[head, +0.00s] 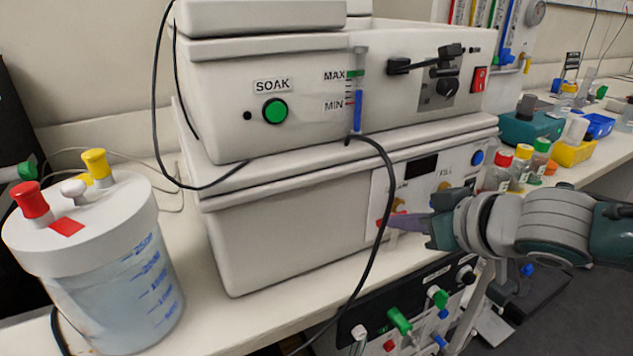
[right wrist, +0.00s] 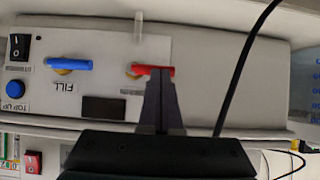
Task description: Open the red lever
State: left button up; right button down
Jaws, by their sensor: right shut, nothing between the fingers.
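The red lever (head: 386,221) sits low on the front panel of the lower white machine, beside the hanging black cable. In the right wrist view the red lever (right wrist: 151,70) lies sideways on an orange base. My right gripper (head: 398,223) reaches in from the right with its fingers shut and empty. In the right wrist view the tips of my right gripper (right wrist: 160,76) overlap the lever's free-end half. I cannot tell whether they touch it. In the head view the fingers partly hide the lever. My left gripper is not in view.
A blue lever (right wrist: 70,64) is beside the red one on the same panel. A black cable (head: 384,190) hangs close by the fingertips. Capped bottles (head: 520,170) stand right of the machine. A white-lidded vessel (head: 110,260) stands at the left.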

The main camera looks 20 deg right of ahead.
jog(key=shift+f+h, duration=0.15)
jog(key=shift+h, duration=0.15)
dwell(0.4)
